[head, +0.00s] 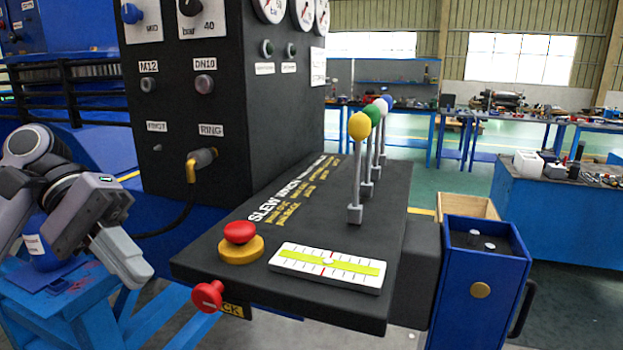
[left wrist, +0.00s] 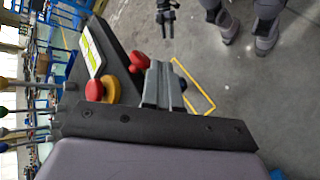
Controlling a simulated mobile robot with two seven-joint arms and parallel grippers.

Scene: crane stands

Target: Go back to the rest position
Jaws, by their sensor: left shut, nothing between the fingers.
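My left gripper (head: 133,270) is at the left of the head view, in front of the blue frame and to the left of the black console (head: 300,215). Its fingers are shut and empty, and they touch nothing that I can make out. In the left wrist view the closed fingers (left wrist: 165,85) reach past the red knob and the red mushroom button of the console. A small dark gripper shape, seemingly my right gripper (left wrist: 167,20), shows at the top of the left wrist view. Its fingers are too small to judge.
The console carries a red mushroom button (head: 239,233), a red knob (head: 207,296), a level gauge (head: 328,268) and several levers with coloured balls (head: 359,126). A yellow elbow plug (head: 200,162) sticks out of the panel. A blue box (head: 478,285) stands at right.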

